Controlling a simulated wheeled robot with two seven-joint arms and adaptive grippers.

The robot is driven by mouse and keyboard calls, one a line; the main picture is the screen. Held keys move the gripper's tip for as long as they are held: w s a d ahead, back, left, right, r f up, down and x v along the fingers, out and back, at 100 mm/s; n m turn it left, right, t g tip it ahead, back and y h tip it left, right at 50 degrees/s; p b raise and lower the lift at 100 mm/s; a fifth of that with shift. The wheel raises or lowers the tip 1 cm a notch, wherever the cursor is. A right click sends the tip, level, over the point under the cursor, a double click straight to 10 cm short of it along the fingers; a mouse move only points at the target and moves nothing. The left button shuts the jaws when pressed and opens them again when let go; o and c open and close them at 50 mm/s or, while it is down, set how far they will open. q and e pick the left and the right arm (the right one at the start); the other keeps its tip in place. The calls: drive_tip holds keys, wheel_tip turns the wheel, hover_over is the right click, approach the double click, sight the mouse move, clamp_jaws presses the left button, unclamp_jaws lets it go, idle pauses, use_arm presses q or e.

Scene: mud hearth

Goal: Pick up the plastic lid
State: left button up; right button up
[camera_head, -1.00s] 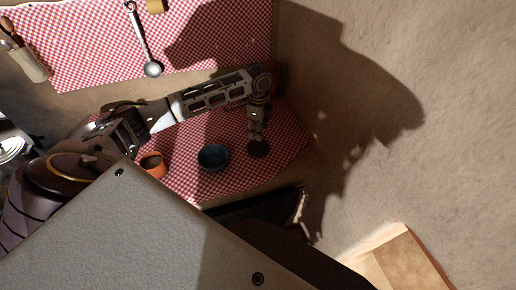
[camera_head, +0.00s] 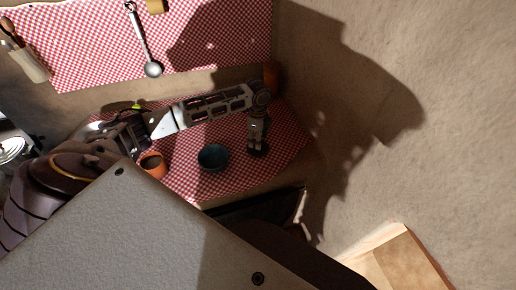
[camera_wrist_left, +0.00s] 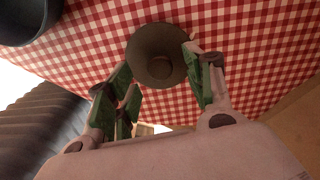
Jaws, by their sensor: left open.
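The plastic lid looks like a dark brown-grey disc with a small round knob in its middle. In the left wrist view the lid (camera_wrist_left: 150,42) lies on the red checked cloth, just beyond and between my left fingertips (camera_wrist_left: 162,82). In the head view only a dark edge of the lid (camera_head: 258,153) shows under my left gripper (camera_head: 257,147), which points down at it. My left gripper is open, with green-padded fingers on either side of the lid's near part. I cannot tell whether they touch it. My right gripper is not in view.
A blue bowl (camera_head: 213,157) stands left of the lid, and an orange cup (camera_head: 153,164) stands further left. An orange object (camera_head: 271,73) shows behind my left wrist. The mud wall (camera_head: 420,130) rises to the right. The checked cloth (camera_head: 285,135) has bare room right of the lid.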

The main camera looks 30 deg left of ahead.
use_arm(q)
drive_tip(key=shift+f, duration=1.65)
drive_tip(key=shift+c, duration=0.2)
drive_tip(key=c, duration=1)
drive_tip(key=shift+r, duration=0.1)
drive_tip(key=shift+r, duration=4.95)
drive_tip(key=shift+r, duration=0.15)
